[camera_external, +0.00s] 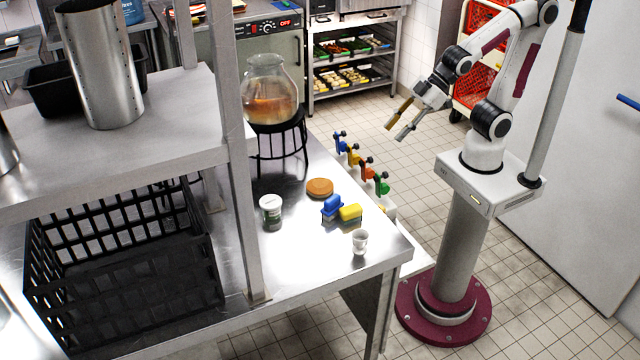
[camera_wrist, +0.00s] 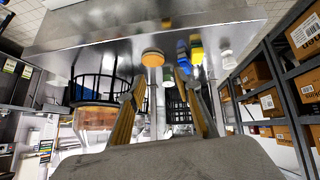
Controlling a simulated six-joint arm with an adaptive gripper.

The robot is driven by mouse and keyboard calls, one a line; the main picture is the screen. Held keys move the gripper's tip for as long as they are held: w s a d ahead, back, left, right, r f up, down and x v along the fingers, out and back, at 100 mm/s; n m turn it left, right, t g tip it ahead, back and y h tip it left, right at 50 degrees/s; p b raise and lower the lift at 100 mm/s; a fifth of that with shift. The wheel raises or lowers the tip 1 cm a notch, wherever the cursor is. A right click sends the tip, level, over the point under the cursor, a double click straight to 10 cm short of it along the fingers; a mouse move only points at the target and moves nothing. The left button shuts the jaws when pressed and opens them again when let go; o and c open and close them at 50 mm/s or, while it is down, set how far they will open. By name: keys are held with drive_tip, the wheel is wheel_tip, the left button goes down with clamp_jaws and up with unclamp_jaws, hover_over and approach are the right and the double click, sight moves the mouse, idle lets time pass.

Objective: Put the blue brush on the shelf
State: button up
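The blue brush (camera_external: 331,206) lies on the steel table, touching or very close to a yellow brush or sponge (camera_external: 350,213) on its right. In the wrist view the blue brush (camera_wrist: 183,58) shows near the top, beside the yellow one (camera_wrist: 197,54). The steel shelf (camera_external: 180,112) stands above the table's left part and carries a tall metal cylinder and a black bin. My gripper (camera_external: 392,133) is open and empty in the air, right of the table and well away from the brush. Its spread fingers also show in the wrist view (camera_wrist: 159,78).
Near the brush are a brown round disc (camera_external: 320,187), a lidded jar (camera_external: 271,212) and a small white cup (camera_external: 360,242). A glass jug (camera_external: 270,90) stands on a black stand. Coloured taps (camera_external: 368,167) line the table's right edge. A shelf post (camera_external: 240,170) and black crate (camera_external: 215,265) are left.

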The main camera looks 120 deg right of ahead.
drive_tip(key=s+a+r+g+y, duration=0.1)
drive_tip(key=s+a+g, duration=0.1)
drive_tip(key=s, duration=1.3)
drive_tip(key=shift+a+g, duration=0.4)
drive_tip(key=shift+a, duration=0.3)
drive_tip(key=shift+o, duration=0.6)
drive_tip(key=shift+r, duration=0.1)
